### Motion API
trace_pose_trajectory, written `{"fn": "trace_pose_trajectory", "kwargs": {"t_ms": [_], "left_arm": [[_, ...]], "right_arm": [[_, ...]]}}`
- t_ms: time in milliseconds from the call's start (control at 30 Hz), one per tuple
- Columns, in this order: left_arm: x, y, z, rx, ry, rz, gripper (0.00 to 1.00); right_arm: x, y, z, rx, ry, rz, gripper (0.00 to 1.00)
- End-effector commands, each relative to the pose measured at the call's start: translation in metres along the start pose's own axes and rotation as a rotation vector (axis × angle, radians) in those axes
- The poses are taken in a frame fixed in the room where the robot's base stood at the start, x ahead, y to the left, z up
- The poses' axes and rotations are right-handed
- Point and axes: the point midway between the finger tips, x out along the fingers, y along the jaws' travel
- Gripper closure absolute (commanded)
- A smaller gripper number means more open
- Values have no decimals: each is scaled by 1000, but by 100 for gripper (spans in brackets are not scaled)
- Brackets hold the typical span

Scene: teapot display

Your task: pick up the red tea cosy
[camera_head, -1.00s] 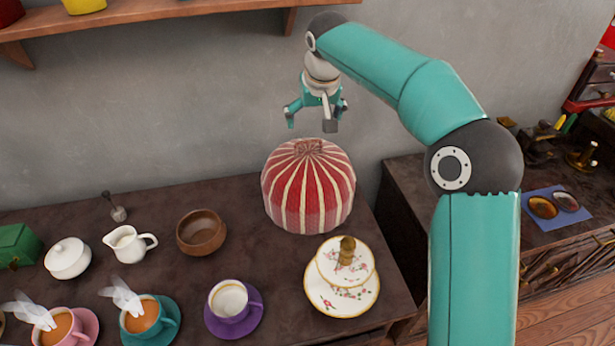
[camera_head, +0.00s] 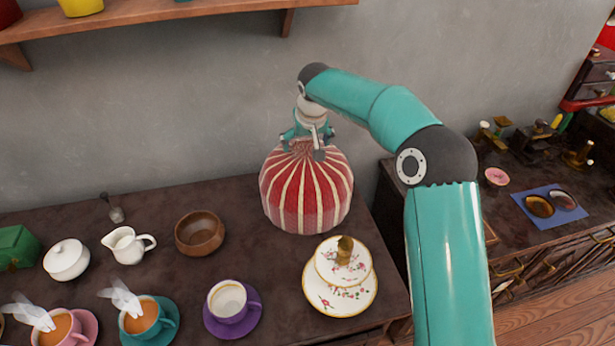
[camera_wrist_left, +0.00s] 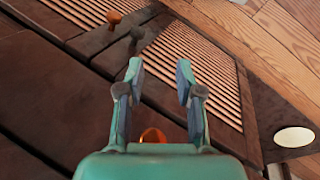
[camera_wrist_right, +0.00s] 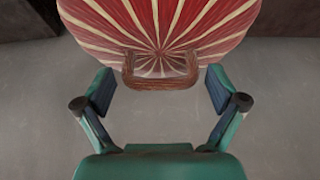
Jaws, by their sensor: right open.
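The red tea cosy (camera_head: 306,193) has cream stripes and stands upright on the dark table. My right gripper (camera_head: 308,152) is right above its top, fingers pointing down. In the right wrist view the cosy (camera_wrist_right: 200,22) fills the top middle, and its brown top loop (camera_wrist_right: 160,70) lies between the open fingers of the right gripper (camera_wrist_right: 160,92), with gaps on both sides. In the head view the fingers partly hide the loop. My left gripper (camera_wrist_left: 155,85) is open and empty in the left wrist view, away from the cosy; it is not in the head view.
A brown bowl (camera_head: 200,233), a white jug (camera_head: 127,245) and a purple cup (camera_head: 230,300) stand to the left. The grey wall is close behind. A wooden shelf (camera_head: 200,12) hangs above at left.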

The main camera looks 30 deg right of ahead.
Motion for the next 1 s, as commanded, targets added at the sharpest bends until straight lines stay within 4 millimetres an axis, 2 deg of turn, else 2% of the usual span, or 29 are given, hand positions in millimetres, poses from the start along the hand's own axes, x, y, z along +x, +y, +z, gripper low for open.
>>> {"fn": "trace_pose_trajectory", "kwargs": {"t_ms": [100, 633, 1000], "left_arm": [[0, 0, 0, 0, 0, 0, 64], [0, 0, 0, 0, 0, 0, 64], [-3, 1, 0, 0, 0, 0, 64]], "right_arm": [[0, 0, 0, -1, 0, 0, 5], [0, -1, 0, -2, 0, 0, 93], [-4, -1, -2, -2, 1, -1, 95]]}}
